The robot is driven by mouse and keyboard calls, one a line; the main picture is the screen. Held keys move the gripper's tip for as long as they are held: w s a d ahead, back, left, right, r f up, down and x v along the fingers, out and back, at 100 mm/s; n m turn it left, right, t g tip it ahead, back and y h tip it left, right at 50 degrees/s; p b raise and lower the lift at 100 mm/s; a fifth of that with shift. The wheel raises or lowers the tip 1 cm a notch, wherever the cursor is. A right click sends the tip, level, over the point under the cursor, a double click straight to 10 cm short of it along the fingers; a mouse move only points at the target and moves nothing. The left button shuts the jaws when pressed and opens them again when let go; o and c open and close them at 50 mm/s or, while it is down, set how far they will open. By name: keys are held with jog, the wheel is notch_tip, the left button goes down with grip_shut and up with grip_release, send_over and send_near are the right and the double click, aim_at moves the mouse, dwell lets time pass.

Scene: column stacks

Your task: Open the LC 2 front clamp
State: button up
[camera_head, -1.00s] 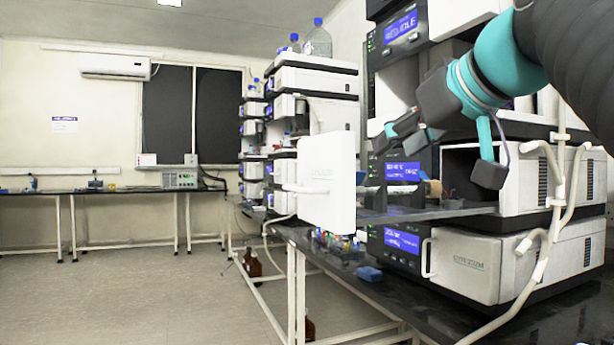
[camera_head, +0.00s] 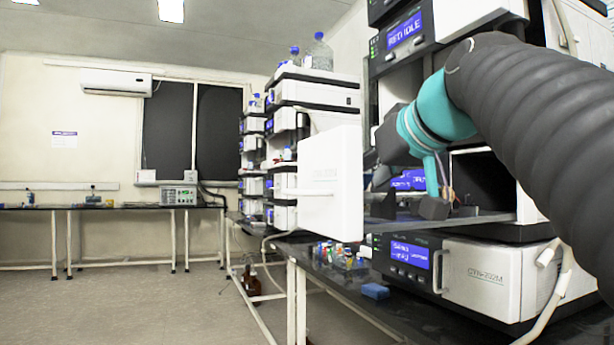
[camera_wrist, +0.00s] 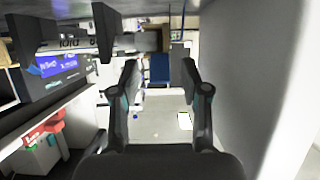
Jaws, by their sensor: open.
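My gripper (camera_wrist: 160,75) is open in the wrist view, its two dark fingers apart with nothing held between them. Dark bracket-like parts (camera_wrist: 103,32) stand near the fingers at the upper left of the wrist view, beside a pale horizontal bar (camera_wrist: 75,45). I cannot tell whether one of them is the LC 2 front clamp. A blue-screened instrument (camera_wrist: 60,65) lies left of the fingers, and its stack shows in the head view (camera_head: 408,180).
The white door panel (camera_head: 330,185) stands open left of my wrist. A flat grey shelf (camera_head: 480,218) juts out below my arm. A lower instrument (camera_head: 475,275), small coloured vials (camera_head: 335,255) and a blue block (camera_head: 375,291) rest on the black bench. The floor at left is clear.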

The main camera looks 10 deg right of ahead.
grip_shut()
jog(key=shift+r+p, duration=0.15)
jog(key=shift+p, duration=0.35)
jog(key=p, duration=0.2)
jog(key=r+g+p, duration=0.1)
jog(key=shift+w+a+g+p, duration=0.1)
jog(key=shift+w+g+p, duration=0.2)
jog(key=shift+p, duration=0.1)
jog(key=g+p, duration=0.1)
jog(key=p, duration=0.1)
jog(key=h+p, duration=0.1)
jog(key=p, duration=0.2)
jog(key=shift+w+a+r+g, duration=0.1)
jog(key=shift+w+r+g, duration=0.2)
jog(key=shift+r+g, duration=0.1)
jog(key=g+p, duration=0.1)
jog(key=p, duration=0.1)
jog(key=w+g+p, duration=0.1)
jog(key=shift+a+f+h+p, duration=0.1)
jog(key=shift+f+h+p, duration=0.05)
jog(key=shift+h+p, duration=0.2)
jog(key=shift+w+a+f+g+h+p, duration=0.15)
jog(key=shift+w+g, duration=0.1)
jog(key=shift+g, duration=0.35)
jog(key=shift+w+d+f+g+h+p, duration=0.15)
jog(key=shift+w+g, duration=0.1)
jog(key=shift+g, duration=0.35)
jog(key=shift+w+a+g+h, duration=0.25)
jog(key=shift+w+g, duration=0.2)
jog(key=shift+g, duration=0.75)
